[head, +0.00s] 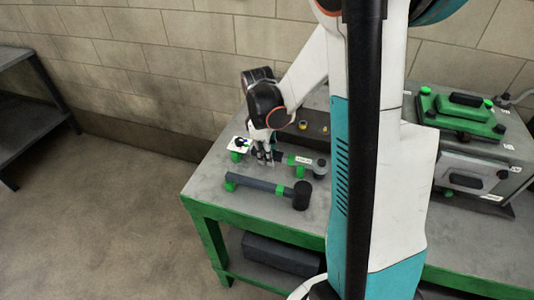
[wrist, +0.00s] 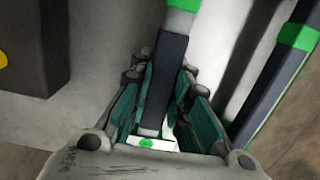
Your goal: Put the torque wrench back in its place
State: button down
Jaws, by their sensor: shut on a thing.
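The torque wrench (head: 304,160) has a dark handle, a green band, a pale label and a grey round head. In the head view it lies level at or just above the bench top; I cannot tell if it touches. My gripper (head: 264,157) is shut around its handle, with the head end pointing right. In the wrist view the dark handle (wrist: 165,80) runs between the fingers of my gripper (wrist: 160,95), with a grey collar and green band beyond. The fingers hide part of the handle. A white plate with a green mark (head: 240,144) is beside the handle end.
A black-headed mallet (head: 268,189) lies in front on green supports, close to the wrench. Behind is a dark block (head: 312,124) with yellow and grey round parts. A grey case with a green top piece (head: 463,115) stands right on the green-framed bench (head: 205,185).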

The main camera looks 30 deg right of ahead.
jog(key=shift+f, duration=0.35)
jog(key=c, duration=1.4)
grip_release()
jog(key=shift+r, duration=0.1)
jog(key=r, duration=1.2)
jog(key=shift+w+a, duration=0.4)
jog(key=s+a+r+m+t, duration=0.2)
jog(key=s+a+r, duration=0.1)
jog(key=a, duration=0.3)
jog(key=s+a+r+m+t, duration=0.1)
jog(key=s+a+r+t, duration=0.15)
jog(key=a, duration=0.35)
jog(key=s+m+t, duration=0.1)
jog(key=s, duration=0.1)
jog(key=s+a+m+t, duration=0.1)
jog(key=s+m, duration=0.1)
jog(key=s, duration=0.1)
jog(key=s+m+t, duration=0.1)
jog(key=s, duration=0.2)
jog(key=shift+a+f+y, duration=0.2)
jog(key=shift+f+y, duration=0.1)
jog(key=shift+f, duration=0.05)
